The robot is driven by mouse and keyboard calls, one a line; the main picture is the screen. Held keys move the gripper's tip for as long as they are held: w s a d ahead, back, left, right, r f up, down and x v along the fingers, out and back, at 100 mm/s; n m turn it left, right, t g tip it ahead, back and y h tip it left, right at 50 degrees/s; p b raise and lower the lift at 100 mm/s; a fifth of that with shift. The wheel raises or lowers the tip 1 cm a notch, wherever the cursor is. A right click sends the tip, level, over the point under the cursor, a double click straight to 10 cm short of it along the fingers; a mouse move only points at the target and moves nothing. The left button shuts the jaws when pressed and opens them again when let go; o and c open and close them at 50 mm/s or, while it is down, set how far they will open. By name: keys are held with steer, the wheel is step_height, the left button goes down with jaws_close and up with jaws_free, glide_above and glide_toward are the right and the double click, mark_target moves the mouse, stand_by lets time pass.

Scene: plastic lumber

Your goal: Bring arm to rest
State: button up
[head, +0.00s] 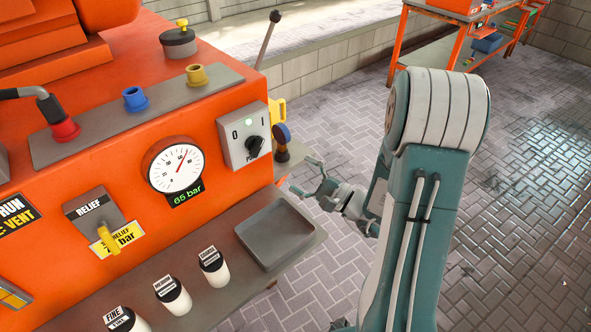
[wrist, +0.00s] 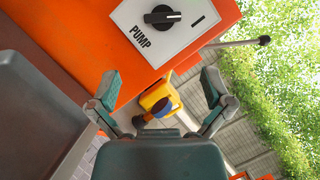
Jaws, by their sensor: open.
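My gripper (head: 303,177) is open and empty beside the right end of the orange machine (head: 110,190). Its two fingers stand wide apart in the wrist view (wrist: 160,88), with nothing between them. The grey pump switch panel (head: 243,136) with its black knob (head: 254,146) is to the gripper's left in the head view. The panel also shows at the top of the wrist view (wrist: 172,30). My arm stretches from the bottom of the head view, bends at a high joint and reaches down toward the machine.
A grey tray (head: 275,240) and several capped bottles (head: 214,267) are on the front ledge. Paved floor (head: 530,190) is free at the right.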

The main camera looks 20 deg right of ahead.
steer(key=shift+a, duration=0.1)
steer(key=s+a+r+n+g+y, duration=0.2)
steer(key=s+a+r+n+g, duration=0.2)
steer(key=s+a+n+g, duration=0.75)
steer(key=s+a+n+g+h, duration=0.2)
steer(key=s+n+g+h, duration=0.1)
steer(key=s+g+h, duration=0.25)
steer(key=s+d+r+n+t+h, duration=0.1)
steer(key=d+r+n+t+h, duration=0.2)
steer(key=d+r+t+h, duration=0.3)
steer(key=h, duration=0.2)
steer(key=shift+s+d+r+h, duration=0.15)
steer(key=shift+s+d+h, duration=0.05)
steer(key=shift+d+h, duration=0.15)
steer(key=shift+a, duration=0.15)
